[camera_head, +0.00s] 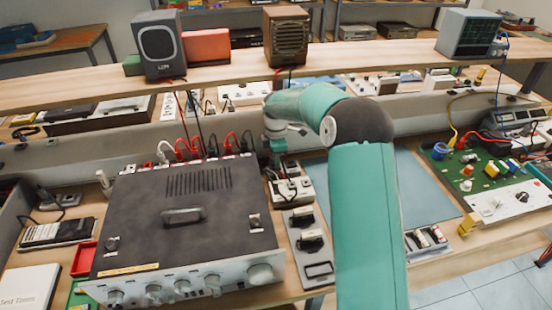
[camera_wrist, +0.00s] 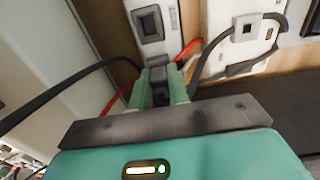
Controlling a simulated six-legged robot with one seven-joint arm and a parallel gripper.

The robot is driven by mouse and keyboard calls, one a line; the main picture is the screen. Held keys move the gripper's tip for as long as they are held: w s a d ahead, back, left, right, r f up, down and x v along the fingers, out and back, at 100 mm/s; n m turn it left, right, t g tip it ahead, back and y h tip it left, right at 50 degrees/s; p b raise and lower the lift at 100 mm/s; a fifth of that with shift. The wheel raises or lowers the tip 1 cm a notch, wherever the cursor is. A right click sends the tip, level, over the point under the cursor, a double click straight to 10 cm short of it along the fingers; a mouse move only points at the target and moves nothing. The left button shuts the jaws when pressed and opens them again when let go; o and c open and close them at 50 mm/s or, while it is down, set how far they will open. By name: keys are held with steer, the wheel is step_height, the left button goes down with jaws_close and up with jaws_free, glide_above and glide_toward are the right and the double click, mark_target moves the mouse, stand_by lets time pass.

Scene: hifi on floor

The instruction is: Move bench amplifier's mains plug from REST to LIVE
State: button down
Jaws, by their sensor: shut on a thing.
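The bench amplifier (camera_head: 180,215) is a dark box with a silver knobbed front panel, at the left of the bench in the head view. My gripper (camera_head: 279,146) is behind its right rear corner, partly hidden by my arm. In the wrist view my gripper (camera_wrist: 159,92) has its green fingers shut on a dark plug (camera_wrist: 158,78). A pale strip with a dark socket opening (camera_wrist: 150,22) lies just beyond the plug. Whether the plug touches the strip is unclear. No REST or LIVE label is readable.
Right of the amplifier are a white socket block (camera_head: 293,191) and a grey strip with dark sockets (camera_head: 310,243). In the wrist view a black cable (camera_wrist: 65,85) and red leads run close to the fingers. A green circuit board (camera_head: 490,180) stands at the right.

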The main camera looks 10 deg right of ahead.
steer(key=c, duration=1.3)
jaws_free()
steer(key=shift+o, duration=0.2)
step_height(320, 180, up, 19)
steer(key=shift+f, duration=0.1)
